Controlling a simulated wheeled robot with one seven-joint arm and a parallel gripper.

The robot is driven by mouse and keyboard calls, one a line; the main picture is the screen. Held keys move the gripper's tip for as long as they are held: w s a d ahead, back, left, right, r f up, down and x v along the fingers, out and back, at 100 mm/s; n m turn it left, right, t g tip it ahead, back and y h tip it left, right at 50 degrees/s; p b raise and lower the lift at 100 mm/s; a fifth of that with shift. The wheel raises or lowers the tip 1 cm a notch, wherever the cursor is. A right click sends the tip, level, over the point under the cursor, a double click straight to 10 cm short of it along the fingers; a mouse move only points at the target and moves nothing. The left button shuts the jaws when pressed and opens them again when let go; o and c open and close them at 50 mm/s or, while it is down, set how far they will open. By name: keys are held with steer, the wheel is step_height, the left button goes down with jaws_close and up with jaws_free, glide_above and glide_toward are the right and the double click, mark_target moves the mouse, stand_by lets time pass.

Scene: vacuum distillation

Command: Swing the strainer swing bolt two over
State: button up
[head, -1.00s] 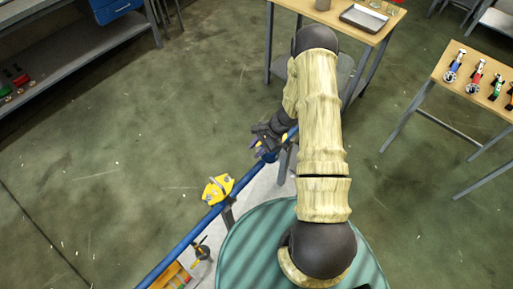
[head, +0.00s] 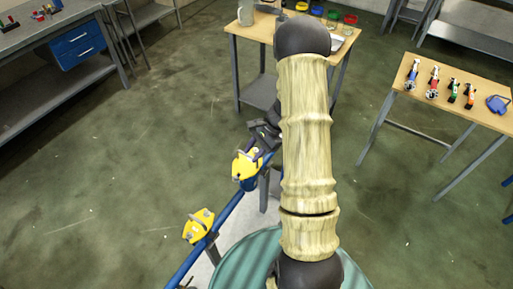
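A blue pipe (head: 228,208) runs diagonally beside my arm. Two yellow fittings with grey metal parts sit along it, an upper one (head: 246,166) and a lower one (head: 198,226). I cannot tell which belongs to the strainer, and swing bolt two cannot be made out. My gripper (head: 262,141) is dark and small in this view, just above and right of the upper yellow fitting. Whether it touches the fitting, and how its fingers stand, cannot be told. My arm hides part of the pipe's upper end.
A wooden table (head: 256,32) with containers and coloured dishes stands at the back. Another table (head: 440,90) at the right holds several clamp-like tools and a blue item. A grey bench (head: 45,45) with blue drawers is at the left. The floor between is open.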

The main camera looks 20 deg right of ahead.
steer(key=shift+v, duration=1.15)
steer(key=c, duration=0.5)
steer(key=shift+s+a+r, duration=0.2)
steer(key=shift+r, duration=0.1)
jaws_close()
steer(key=s+a+r+n+t+h, duration=0.2)
steer(key=s+a+r+n+h, duration=0.4)
steer(key=s+a+r+n, duration=0.3)
steer(key=s+r+n, duration=0.4)
steer(key=n, duration=0.1)
steer(key=shift+s+n, duration=0.2)
steer(key=shift+n, duration=0.1)
steer(key=shift+r, duration=0.1)
steer(key=shift+w+a, duration=0.1)
